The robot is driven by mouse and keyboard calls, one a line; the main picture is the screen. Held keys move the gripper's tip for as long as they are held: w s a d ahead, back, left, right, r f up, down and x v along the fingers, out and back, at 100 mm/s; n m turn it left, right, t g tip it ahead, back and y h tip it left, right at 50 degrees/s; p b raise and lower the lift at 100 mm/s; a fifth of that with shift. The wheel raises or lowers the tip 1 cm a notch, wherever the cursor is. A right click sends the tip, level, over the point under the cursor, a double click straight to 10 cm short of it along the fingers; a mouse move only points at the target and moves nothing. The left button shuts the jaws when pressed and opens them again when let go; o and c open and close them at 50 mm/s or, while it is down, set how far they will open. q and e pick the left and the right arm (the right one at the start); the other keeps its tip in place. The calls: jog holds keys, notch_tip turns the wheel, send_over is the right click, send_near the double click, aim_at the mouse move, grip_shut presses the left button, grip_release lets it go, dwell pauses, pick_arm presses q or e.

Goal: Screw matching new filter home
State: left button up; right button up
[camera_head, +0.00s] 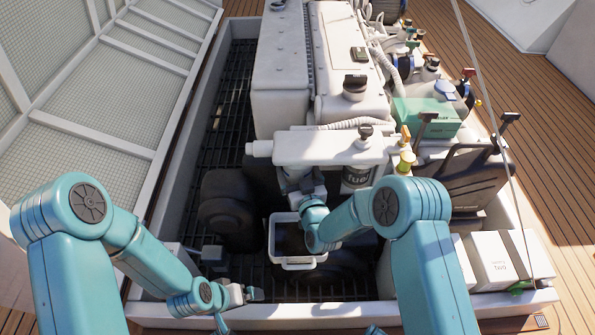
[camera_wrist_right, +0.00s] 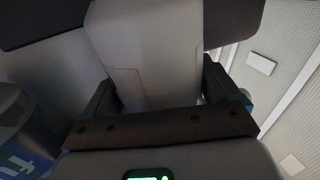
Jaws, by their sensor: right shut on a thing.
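My right gripper (camera_wrist_right: 155,100) is shut on a pale, smooth-sided filter (camera_wrist_right: 148,45) in the right wrist view. Its upper end meets a dark shape, and I cannot tell whether they touch. In the head view this filter (camera_head: 293,180) is partly hidden by my right gripper and wrist, below the left part of the white filter housing (camera_head: 320,148). A filter marked "fuel" (camera_head: 357,176) hangs under the housing to its right; its blue side shows in the wrist view (camera_wrist_right: 18,130). My left gripper (camera_head: 246,294) is low at the front of the hatch; its fingers are too small to read.
A white tray (camera_head: 299,263) is under the filters. White boxes (camera_head: 495,258) stand at the front right. The engine (camera_head: 325,60) fills the back; dark grating (camera_head: 215,120) is open on the left.

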jog(key=shift+d, duration=0.1)
jog(key=shift+w+d+n+g+y, duration=0.1)
jog(key=shift+n+g+y, duration=0.4)
jog(key=shift+n+y, duration=0.5)
jog(key=shift+n+g+y, duration=0.3)
jog(key=shift+y, duration=0.6)
jog(key=shift+r, duration=0.1)
jog(key=o, duration=1.1)
jog(key=shift+a, duration=0.25)
